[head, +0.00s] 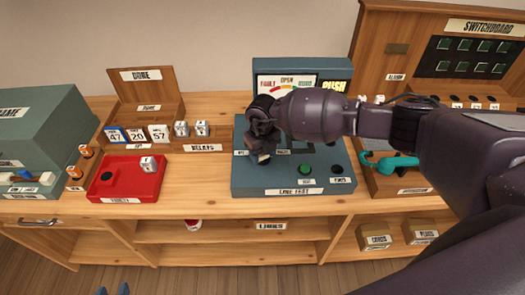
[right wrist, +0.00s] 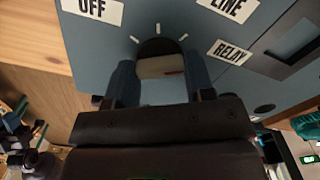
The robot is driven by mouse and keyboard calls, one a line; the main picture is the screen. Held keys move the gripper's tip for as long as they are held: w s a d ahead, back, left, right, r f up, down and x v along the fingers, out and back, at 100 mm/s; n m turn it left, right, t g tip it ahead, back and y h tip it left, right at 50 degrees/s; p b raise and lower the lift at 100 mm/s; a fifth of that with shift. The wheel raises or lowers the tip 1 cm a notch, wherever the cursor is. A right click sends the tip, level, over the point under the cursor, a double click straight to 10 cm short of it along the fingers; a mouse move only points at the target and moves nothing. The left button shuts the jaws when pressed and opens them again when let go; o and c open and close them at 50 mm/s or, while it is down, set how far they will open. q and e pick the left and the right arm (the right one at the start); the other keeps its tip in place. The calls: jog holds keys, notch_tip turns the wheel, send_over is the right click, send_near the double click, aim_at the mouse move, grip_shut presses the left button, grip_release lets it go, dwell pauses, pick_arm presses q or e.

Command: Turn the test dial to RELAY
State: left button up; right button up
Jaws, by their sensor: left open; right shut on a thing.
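The blue-grey line test box (head: 243,187) stands on the middle of the bench. My right gripper (head: 262,156) is over its left part and mostly hides the dial in the head view. In the right wrist view the dial (right wrist: 160,68) is a dark knob with a pale face, and the two fingers are shut on its sides. The OFF label (right wrist: 100,10) is upper left of it, the LINE label (right wrist: 233,3) upper right and the RELAY label (right wrist: 230,52) to the right. I cannot tell where the dial points. My left gripper (head: 112,291) shows only its open fingertips at the bottom edge.
A red tray (head: 125,190) and a wooden relay rack (head: 170,143) are left of the box. A wooden switchboard (head: 400,25) and a teal handset (head: 390,162) are to the right. My right arm crosses above the box's right side. Bare bench lies in front of the red tray.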

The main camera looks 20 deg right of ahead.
aim_at(262, 155)
jog(key=shift+m, duration=0.9)
jog(key=o, duration=0.9)
jog(key=shift+r, duration=0.1)
notch_tip(262, 155, up, 11)
jog(key=shift+f, duration=0.15)
